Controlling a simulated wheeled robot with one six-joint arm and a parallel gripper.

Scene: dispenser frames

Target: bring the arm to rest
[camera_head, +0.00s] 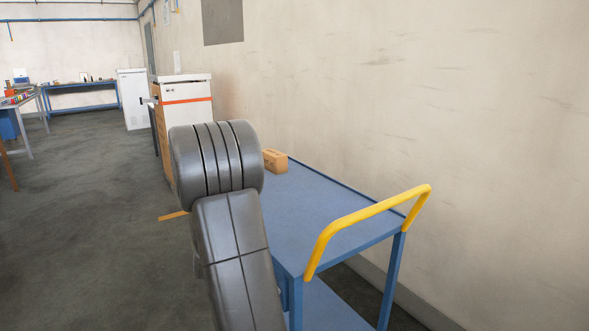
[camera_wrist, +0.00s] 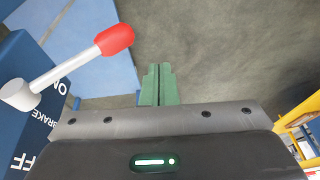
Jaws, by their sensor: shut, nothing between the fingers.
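My gripper (camera_wrist: 158,70) shows in the wrist view as two green fingers pressed together, with nothing between them. It points out over the grey floor. In the head view my grey arm stands raised in front of me and hides part of the scene; the gripper itself does not show there. In the wrist view, a grey lever (camera_wrist: 68,66) with a red knob lies to the left of the fingers, apart from them.
A blue panel (camera_wrist: 22,95) marked BRAKE carries the lever. A blue cart (camera_head: 325,205) with a yellow handle (camera_head: 365,219) stands right of my arm, a cardboard box (camera_head: 275,161) on it. A white-topped cabinet (camera_head: 186,105) stands behind. Floor at left (camera_head: 85,220) is mostly clear.

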